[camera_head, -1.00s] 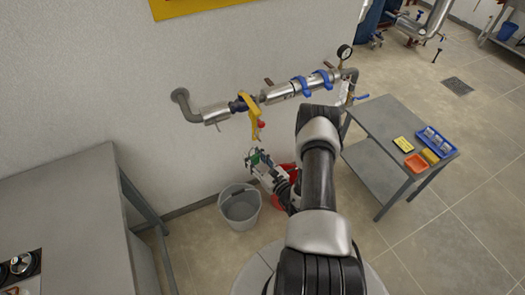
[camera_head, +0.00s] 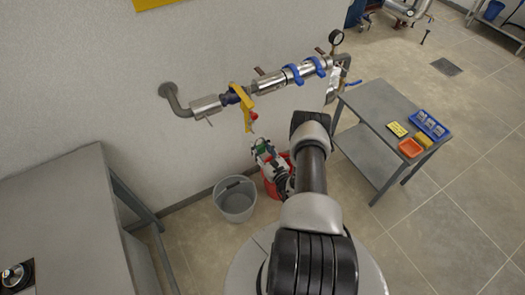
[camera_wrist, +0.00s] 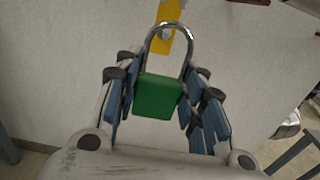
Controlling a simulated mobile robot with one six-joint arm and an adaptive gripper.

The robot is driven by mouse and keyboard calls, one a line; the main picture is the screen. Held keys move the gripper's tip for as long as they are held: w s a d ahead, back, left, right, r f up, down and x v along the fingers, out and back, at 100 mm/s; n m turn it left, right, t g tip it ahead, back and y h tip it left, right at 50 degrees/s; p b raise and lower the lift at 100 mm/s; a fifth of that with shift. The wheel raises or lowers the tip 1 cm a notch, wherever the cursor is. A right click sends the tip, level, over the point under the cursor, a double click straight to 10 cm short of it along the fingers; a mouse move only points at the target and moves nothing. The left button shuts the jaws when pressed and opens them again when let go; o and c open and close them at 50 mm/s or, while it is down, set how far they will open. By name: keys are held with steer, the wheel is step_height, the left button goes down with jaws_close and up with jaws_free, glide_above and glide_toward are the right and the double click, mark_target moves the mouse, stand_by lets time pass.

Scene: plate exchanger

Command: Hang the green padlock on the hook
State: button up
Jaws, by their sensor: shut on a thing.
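The green padlock (camera_wrist: 158,97) is upright between the blue-padded fingers of my gripper (camera_wrist: 159,100), which is shut on its body. Its silver shackle (camera_wrist: 187,45) points up and looks closed. Behind the shackle the wrist view shows a yellow strip (camera_wrist: 163,47) with a small grey part, perhaps the hook. In the head view my gripper (camera_head: 262,150) and the padlock (camera_head: 261,145) are just below and right of a yellow bracket (camera_head: 244,100) hanging from the wall pipe. A small red part (camera_head: 253,117) is on the bracket. The hook's exact shape is too small to tell.
A steel pipe (camera_head: 270,84) with blue clamps runs along the wall. A grey bucket (camera_head: 236,205) and a red object (camera_head: 270,187) are below my gripper. A grey table (camera_head: 375,112) with trays stands right, a workbench (camera_head: 60,215) left.

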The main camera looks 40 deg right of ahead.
steer(key=f+b+x, duration=0.1)
steer(key=b+x, duration=0.2)
steer(key=x, duration=0.4)
steer(key=shift+f+b, duration=0.25)
steer(key=shift+b, duration=0.15)
stand_by(0.5)
stand_by(0.5)
steer(key=o, duration=1.2)
steer(key=shift+c, duration=0.2)
steer(key=v, duration=1.2)
